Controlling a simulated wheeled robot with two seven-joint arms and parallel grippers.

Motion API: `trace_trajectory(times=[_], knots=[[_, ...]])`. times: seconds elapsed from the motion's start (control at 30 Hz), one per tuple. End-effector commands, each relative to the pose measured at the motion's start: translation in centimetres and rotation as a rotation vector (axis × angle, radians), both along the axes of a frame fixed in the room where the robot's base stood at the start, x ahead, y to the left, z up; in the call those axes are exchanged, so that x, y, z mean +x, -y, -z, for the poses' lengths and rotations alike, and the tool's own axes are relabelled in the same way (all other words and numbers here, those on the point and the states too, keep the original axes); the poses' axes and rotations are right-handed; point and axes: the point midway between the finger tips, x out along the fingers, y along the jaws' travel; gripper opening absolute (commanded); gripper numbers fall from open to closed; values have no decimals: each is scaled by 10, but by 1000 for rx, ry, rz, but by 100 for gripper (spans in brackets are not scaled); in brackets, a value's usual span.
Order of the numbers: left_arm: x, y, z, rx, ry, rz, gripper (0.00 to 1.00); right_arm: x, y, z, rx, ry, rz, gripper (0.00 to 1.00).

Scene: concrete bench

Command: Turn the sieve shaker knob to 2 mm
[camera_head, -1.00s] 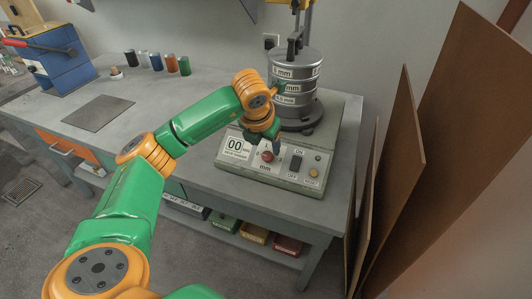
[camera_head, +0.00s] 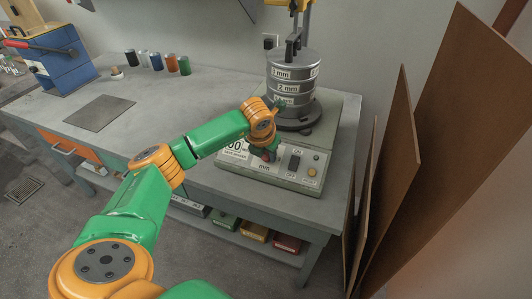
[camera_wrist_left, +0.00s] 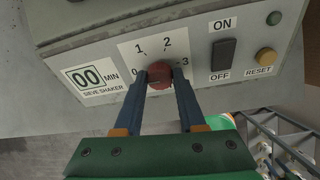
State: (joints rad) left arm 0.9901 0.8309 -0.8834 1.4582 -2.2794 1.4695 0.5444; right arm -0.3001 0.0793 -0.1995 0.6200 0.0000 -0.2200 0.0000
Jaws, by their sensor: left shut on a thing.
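The sieve shaker's front panel (camera_head: 286,180) sits low on its base. In the left wrist view the round red knob (camera_wrist_left: 160,75) is on a white dial marked 0, 1, 2 and 3, with 0 at left, 1 and 2 above and 3 at right. My left gripper (camera_wrist_left: 161,73) has one finger on each side of the knob and is shut on it. I cannot tell which mark the knob points to. In the head view my left gripper (camera_head: 267,150) covers most of the dial. My right gripper is not in view.
Right of the dial are a black ON/OFF switch (camera_wrist_left: 223,53) and a yellow RESET button (camera_wrist_left: 266,57). A stack of sieves (camera_head: 292,85) stands behind the panel. Brown boards (camera_head: 400,170) lean right of the bench.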

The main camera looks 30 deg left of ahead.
Motion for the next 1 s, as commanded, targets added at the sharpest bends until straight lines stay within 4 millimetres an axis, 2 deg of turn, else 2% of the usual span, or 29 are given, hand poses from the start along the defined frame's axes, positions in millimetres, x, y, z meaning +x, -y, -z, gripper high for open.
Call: trace_trajectory(times=[0.37, 1.0], knots=[[0, 0, 1, 48, -9, 78, 0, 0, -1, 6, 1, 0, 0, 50], [0, 2, 3, 344, -81, 566, 0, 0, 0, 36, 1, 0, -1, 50]])
